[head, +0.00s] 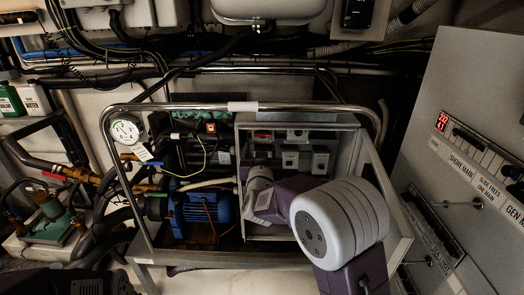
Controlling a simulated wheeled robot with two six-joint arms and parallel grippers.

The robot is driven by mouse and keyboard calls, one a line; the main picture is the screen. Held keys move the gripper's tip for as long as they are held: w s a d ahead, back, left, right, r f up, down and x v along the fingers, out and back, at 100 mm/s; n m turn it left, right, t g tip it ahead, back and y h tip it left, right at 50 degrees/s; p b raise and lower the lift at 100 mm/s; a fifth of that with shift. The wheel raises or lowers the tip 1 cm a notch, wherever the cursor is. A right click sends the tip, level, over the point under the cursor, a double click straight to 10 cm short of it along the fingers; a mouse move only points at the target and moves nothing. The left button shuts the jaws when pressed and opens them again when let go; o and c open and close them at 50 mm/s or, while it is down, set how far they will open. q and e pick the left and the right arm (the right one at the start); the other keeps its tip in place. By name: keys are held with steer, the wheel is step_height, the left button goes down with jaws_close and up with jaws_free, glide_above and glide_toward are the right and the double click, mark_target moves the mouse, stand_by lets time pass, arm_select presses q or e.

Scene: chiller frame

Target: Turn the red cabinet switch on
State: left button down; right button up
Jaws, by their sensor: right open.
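The open grey cabinet (345,122) stands inside the chrome tube frame, right of the blue motor. The red switch (263,134) sits at the upper left inside it, and its exact position is too small to read. My right arm reaches in from the lower right, in front of the cabinet. My right gripper (258,165) is open, just below the red switch and apart from it in the picture. Its fingers are small and dark, partly hidden by my own wrist. I cannot tell its depth from the switch. My left gripper is not in view.
Several grey switches (290,158) sit beside and below the red one. The chrome frame (235,107) crosses above the cabinet. A blue motor (205,208), hoses and a gauge (126,130) crowd the left. A grey labelled panel (470,120) stands at right.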

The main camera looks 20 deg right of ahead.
steer(key=shift+s, duration=0.1)
steer(key=s+d, duration=0.3)
steer(key=d, duration=0.2)
steer(key=s+a+f+n+g+y, duration=0.2)
steer(key=s+f+g, duration=0.25)
steer(key=f, duration=0.35)
steer(key=s+a+f+n+g+y, duration=0.1)
steer(key=s+a+f+g+y, duration=0.15)
steer(key=s+f, duration=0.4)
steer(key=s+f+g, duration=0.4)
steer(key=s+f, duration=0.1)
steer(key=s, duration=0.3)
steer(key=s+f+g, duration=0.4)
steer(key=s+f, duration=0.1)
steer(key=s, duration=0.4)
step_height(320, 180, up, 12)
steer(key=s+g+p, duration=0.1)
steer(key=p, duration=1.1)
steer(key=shift+f+y, duration=0.25)
steer(key=shift+y, duration=0.1)
steer(key=shift+s+a, duration=0.1)
